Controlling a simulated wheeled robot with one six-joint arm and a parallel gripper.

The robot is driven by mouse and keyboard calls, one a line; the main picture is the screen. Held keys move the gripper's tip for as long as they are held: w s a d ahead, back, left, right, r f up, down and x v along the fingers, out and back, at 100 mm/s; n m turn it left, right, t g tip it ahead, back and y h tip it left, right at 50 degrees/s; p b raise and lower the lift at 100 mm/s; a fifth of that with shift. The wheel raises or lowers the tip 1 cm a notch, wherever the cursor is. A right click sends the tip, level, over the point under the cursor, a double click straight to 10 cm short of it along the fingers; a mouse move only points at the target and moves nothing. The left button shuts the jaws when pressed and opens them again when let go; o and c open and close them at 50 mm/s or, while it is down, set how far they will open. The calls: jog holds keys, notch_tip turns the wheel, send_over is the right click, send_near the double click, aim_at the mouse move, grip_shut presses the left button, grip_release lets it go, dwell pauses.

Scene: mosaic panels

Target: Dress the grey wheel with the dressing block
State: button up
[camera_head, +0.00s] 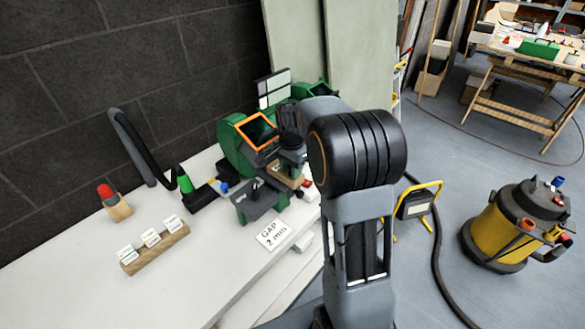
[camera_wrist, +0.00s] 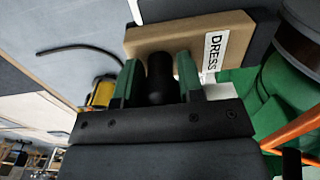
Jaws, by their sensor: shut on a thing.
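The dressing block (camera_wrist: 165,38) is a tan block with a white "DRESS" label, across the top of the wrist view. My gripper (camera_wrist: 160,82) is shut on its black handle, which sits between the green finger pads. The green grinder (camera_head: 232,145) stands on the white bench in the head view, with an orange-framed shield (camera_head: 243,123). My gripper (camera_head: 290,150) is at the grinder's front, partly hidden by my arm. The grinder's green housing (camera_wrist: 295,90) is right of the block in the wrist view. I cannot clearly make out the grey wheel or whether the block touches it.
A "GAP 2 mm" card (camera_head: 273,234) lies at the bench front. A yellow vacuum (camera_head: 500,232) is on the floor right.

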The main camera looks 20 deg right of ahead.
jog(key=shift+w+a+p, duration=0.25)
jog(key=shift+w+p, duration=0.1)
jog(key=shift+w, duration=0.25)
jog(key=shift+w+a+p, duration=0.25)
jog(key=shift+w+p, duration=0.1)
jog(key=shift+w, duration=0.2)
dwell(0.9)
jog(key=shift+s, duration=0.1)
dwell(0.4)
jog(key=shift+s+d+b, duration=0.15)
jog(key=shift+s+d, duration=0.15)
jog(key=shift+s, duration=0.35)
jog(key=shift+s+d+b, duration=0.15)
jog(key=shift+s+d, duration=0.15)
jog(key=shift+s, duration=0.35)
jog(key=shift+w+a+p, duration=0.3)
jog(key=shift+w+p, duration=0.1)
jog(key=shift+w, duration=0.3)
jog(key=shift+w+a+p, duration=0.3)
jog(key=shift+w+p, duration=0.05)
jog(key=shift+w, duration=0.35)
dwell(0.8)
jog(key=shift+s+d, duration=0.1)
jog(key=shift+s, duration=0.1)
dwell(0.3)
